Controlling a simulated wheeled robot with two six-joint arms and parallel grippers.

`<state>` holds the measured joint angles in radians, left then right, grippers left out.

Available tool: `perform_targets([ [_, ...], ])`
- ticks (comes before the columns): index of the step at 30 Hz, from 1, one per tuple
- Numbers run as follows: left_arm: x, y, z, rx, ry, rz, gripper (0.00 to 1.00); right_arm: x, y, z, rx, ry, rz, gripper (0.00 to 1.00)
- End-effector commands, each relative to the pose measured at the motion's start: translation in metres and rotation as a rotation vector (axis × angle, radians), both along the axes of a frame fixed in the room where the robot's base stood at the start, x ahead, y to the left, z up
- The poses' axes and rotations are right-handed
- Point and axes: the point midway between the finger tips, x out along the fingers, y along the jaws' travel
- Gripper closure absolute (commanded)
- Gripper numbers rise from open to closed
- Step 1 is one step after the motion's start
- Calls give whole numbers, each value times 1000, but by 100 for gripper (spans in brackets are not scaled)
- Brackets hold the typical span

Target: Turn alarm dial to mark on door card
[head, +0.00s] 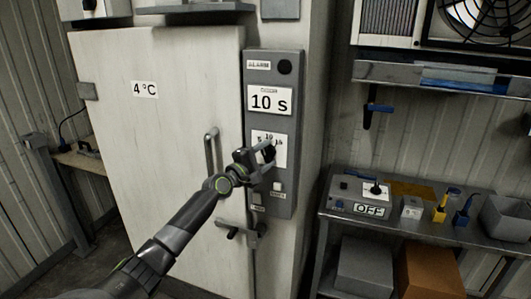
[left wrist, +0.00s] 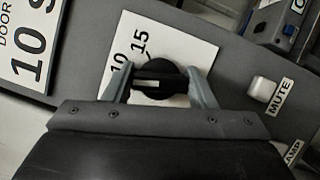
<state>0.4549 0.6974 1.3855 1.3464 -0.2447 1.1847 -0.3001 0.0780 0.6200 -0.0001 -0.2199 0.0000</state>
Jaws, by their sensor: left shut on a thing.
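The alarm panel (head: 284,215) is a grey box beside the white door (head: 165,120). Its door card (head: 269,100) reads 10 s, and the card also shows in the left wrist view (left wrist: 30,55). Below it, a white dial plate (left wrist: 190,48) carries 10 and 15; any other numbers are hidden. The black alarm dial (left wrist: 160,92) has a white stripe pointing left in the left wrist view, near the 10; I cannot tell whether it lines up exactly. My left gripper (head: 262,152) is shut on the dial, one finger on each side (left wrist: 160,88). My right gripper is not in view.
A MUTE button (left wrist: 263,90) and a LAMP label sit lower on the panel. The door handle (head: 211,150) is close to my left wrist. On the right, a metal bench (head: 400,226) holds a box with an OFF sign (head: 369,210) and small items.

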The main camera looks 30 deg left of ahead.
Motion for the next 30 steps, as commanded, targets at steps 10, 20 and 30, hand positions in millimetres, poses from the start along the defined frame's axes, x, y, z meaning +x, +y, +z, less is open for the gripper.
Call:
perform_targets([
  [10, 0, 0, 0, 198, 51, -1, 72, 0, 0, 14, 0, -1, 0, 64],
  [20, 0, 0, -2, 264, 66, -1, 72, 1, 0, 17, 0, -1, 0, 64],
  [30, 0, 0, -2, 266, 67, -1, 72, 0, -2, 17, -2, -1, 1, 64],
])
